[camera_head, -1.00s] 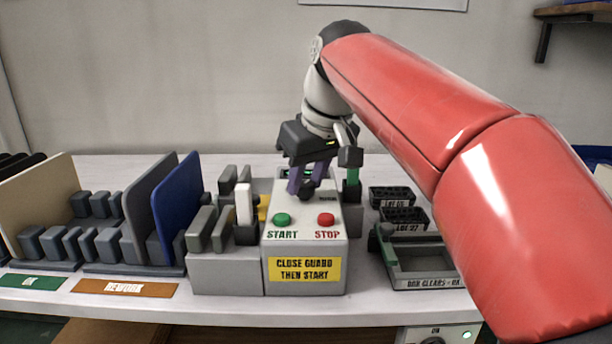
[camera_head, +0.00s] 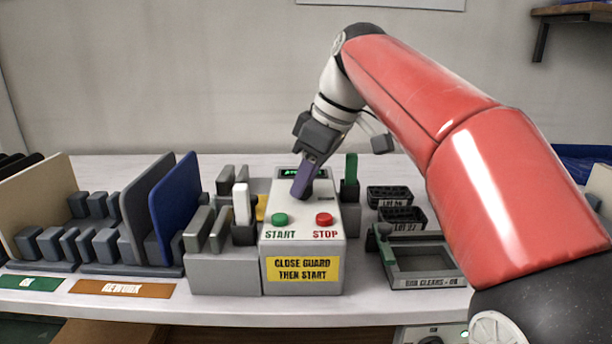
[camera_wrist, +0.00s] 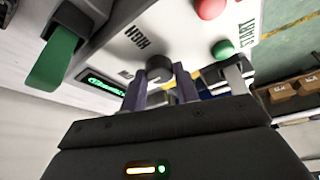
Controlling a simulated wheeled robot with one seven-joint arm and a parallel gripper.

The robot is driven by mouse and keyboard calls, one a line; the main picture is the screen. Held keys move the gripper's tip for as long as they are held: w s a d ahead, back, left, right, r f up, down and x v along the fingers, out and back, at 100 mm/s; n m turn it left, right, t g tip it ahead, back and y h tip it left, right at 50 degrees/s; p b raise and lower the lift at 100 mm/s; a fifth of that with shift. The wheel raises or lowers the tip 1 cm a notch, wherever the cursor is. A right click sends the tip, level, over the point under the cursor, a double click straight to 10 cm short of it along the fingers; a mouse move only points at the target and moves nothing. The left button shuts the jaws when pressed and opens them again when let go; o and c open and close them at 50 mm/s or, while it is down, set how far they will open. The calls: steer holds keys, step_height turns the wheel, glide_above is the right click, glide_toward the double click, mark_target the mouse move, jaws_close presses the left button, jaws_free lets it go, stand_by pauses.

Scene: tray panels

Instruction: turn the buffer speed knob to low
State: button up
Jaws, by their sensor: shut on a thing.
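The buffer box (camera_head: 333,250) is a pale grey console with a green START button (camera_head: 280,220), a red STOP button (camera_head: 324,220) and a yellow "close guard then start" label (camera_head: 303,269). Its dark round speed knob (camera_wrist: 159,68) sits on the top panel, between the wording HIGH (camera_wrist: 137,36) and a partly hidden word. My gripper (camera_head: 303,192) reaches down onto the knob from above. In the wrist view its two purple fingers (camera_wrist: 160,84) stand either side of the knob, shut on it. The knob's pointer cannot be made out.
A green-handled lever (camera_head: 351,168) stands right of the box. A white lever (camera_head: 241,203) and grey blocks stand left, beside a blue divider (camera_head: 181,205). Small black trays (camera_head: 390,197) and a grey tray (camera_head: 430,283) lie to the right.

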stand_by(0.3)
steer(key=o, duration=1)
steer(key=shift+c, duration=0.2)
steer(key=v, duration=0.7)
steer(key=shift+d+r, duration=0.2)
steer(key=shift+r, duration=0.1)
